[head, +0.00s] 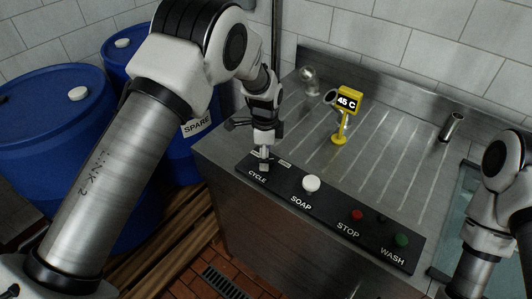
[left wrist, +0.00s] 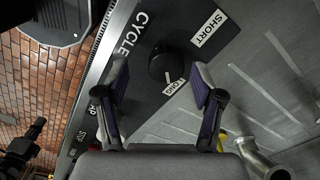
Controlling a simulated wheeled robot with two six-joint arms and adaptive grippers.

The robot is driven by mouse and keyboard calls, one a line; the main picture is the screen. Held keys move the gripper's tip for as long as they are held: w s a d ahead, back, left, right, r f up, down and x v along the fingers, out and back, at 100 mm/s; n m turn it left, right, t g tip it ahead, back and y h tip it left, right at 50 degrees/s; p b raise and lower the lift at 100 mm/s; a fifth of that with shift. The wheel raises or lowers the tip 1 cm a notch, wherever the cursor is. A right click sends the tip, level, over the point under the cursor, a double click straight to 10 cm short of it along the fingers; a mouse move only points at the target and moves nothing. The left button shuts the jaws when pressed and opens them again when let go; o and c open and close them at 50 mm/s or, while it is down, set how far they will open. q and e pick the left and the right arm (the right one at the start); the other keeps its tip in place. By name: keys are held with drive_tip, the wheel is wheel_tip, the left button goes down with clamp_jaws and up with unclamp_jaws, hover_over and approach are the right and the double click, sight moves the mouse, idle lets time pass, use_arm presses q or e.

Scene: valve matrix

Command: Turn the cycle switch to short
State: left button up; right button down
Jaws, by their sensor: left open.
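The cycle switch (left wrist: 170,62) is a round black knob on the dark control panel, seen in the left wrist view. Its white mark faces the LONG label (left wrist: 174,86). The SHORT label (left wrist: 206,28) lies on the other side, up and right of the knob. My left gripper (left wrist: 160,76) is open, with one finger on each side of the knob in that picture; I cannot tell whether they touch it. In the head view my left gripper (head: 263,160) points down over the CYCLE end of the panel and hides the knob.
The panel (head: 329,217) also carries a white SOAP knob (head: 311,184), a red STOP button (head: 357,215) and a green WASH button (head: 401,240). A yellow 45 C display (head: 346,103) stands behind on the metal counter (head: 300,125). Blue barrels (head: 50,125) stand left.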

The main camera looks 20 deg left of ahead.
use_arm(q)
drive_tip(key=shift+w+f, duration=0.35)
drive_tip(key=shift+f, duration=0.25)
drive_tip(key=shift+w+f, duration=0.3)
drive_tip(key=shift+f, duration=0.25)
drive_tip(key=shift+s+r, duration=0.25)
drive_tip(key=shift+s, duration=0.1)
drive_tip(key=c, duration=1)
drive_tip(key=shift+c, duration=0.7)
use_arm(e)
drive_tip(key=shift+w, duration=0.3)
